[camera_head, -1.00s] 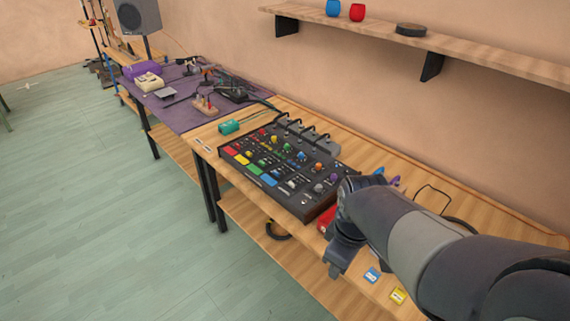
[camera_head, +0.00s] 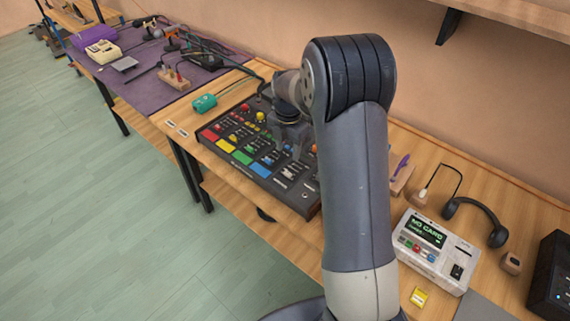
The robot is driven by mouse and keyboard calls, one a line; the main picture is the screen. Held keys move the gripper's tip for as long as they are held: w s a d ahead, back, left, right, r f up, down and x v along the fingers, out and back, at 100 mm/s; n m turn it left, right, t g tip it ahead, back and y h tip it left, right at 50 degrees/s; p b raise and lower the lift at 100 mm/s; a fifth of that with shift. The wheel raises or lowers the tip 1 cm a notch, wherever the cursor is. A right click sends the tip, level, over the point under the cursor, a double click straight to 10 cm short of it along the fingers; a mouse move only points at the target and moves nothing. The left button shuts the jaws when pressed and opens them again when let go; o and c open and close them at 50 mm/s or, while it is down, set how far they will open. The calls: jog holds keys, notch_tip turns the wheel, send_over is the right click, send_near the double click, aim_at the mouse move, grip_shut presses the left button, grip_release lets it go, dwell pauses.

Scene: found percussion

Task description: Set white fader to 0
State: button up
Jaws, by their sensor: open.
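A black mixer panel (camera_head: 233,168) lies on the wooden bench, with red, yellow, green and blue pads along its front edge and knobs and small faders behind them. My gripper (camera_head: 287,150) is open above the right half of the panel and points down at it. Whether its fingers touch any control is too small to tell. The gripper and my arm hide the back right part of the panel. Small pale controls show near the fingers, but I cannot tell which is the white fader or where it is set.
To the right are a white device (camera_head: 436,252) reading "NO CARD", headphones (camera_head: 477,218) and a yellow card (camera_head: 419,297). A purple cloth (camera_head: 139,85) with gear lies at far left. A shelf (camera_head: 520,28) hangs above.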

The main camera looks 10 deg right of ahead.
aim_at(288, 173)
notch_tip(288, 173, down, 10)
jog(key=shift+r+p, duration=0.2)
jog(key=shift+p, duration=0.7)
jog(key=shift+c, duration=0.5)
grip_shut()
